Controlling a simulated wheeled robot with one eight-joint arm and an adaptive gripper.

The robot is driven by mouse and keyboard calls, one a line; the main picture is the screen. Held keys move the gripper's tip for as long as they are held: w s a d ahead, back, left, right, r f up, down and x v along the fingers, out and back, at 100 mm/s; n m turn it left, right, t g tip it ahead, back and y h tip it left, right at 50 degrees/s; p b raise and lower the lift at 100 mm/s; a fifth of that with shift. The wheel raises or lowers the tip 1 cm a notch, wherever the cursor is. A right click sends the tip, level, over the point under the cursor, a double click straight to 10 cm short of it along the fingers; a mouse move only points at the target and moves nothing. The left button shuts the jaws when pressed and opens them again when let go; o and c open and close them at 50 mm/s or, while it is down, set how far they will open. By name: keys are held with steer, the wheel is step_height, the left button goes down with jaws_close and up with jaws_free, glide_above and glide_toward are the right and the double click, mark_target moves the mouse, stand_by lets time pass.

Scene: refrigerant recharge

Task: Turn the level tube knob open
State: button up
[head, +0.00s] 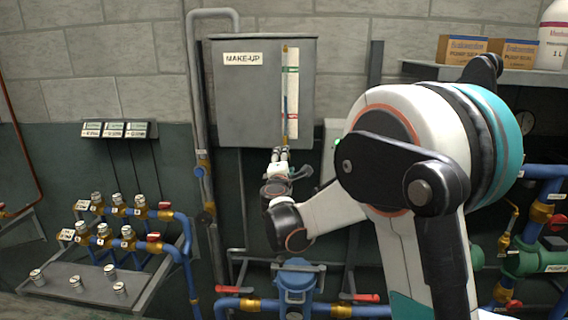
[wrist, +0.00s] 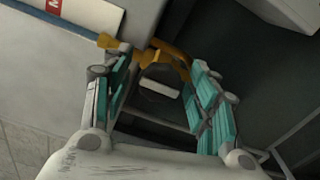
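The grey MAKE-UP tank (head: 232,105) hangs on the wall, with the level tube (head: 285,95) upright on its front. My gripper (head: 280,155) is just below the tube's lower end and points up at it. In the wrist view my gripper (wrist: 160,78) has its two teal-padded fingers spread apart. A yellow-brass fitting (wrist: 172,56) with a knob-like part shows between and just beyond the fingertips, beside the tank's bottom corner. I cannot tell whether a finger touches it. In the head view the knob is mostly hidden by my gripper.
A grey vertical pipe (head: 203,100) runs left of the tank. A small grey box (head: 332,140) with a green light is right of my gripper. Below are a blue pump-like unit (head: 296,280) and red-handled valves (head: 366,298). A shelf with boxes (head: 462,48) is at upper right.

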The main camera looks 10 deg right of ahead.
steer(key=v, duration=1.2)
steer(key=shift+d, duration=0.1)
